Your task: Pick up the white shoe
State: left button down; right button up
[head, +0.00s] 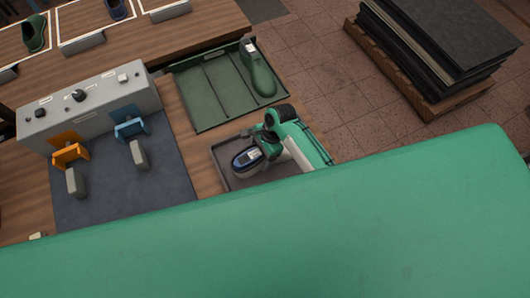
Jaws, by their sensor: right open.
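My right gripper (262,141) is over the small grey tray (225,156), its green and white arm reaching in from the right. It is open. A dark blue, oval-rimmed item with a pale patch (248,158) is in the tray, right at the gripper. I cannot tell if this is the white shoe, as the gripper and arm cover part of it. No clearly white shoe shows elsewhere. I cannot see anything held. My left gripper is not in view.
A green tray (196,95) behind holds a green shoe last (258,73). A grey mat (105,190) at left bears a grey block with blue and orange clamps. A green shoe (35,34) and blue shoe (115,9) stand at the back. A large green surface blocks the lower view.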

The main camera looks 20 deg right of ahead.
grip_shut()
dwell(0.3)
jog(key=shift+r, duration=0.1)
dwell(0.4)
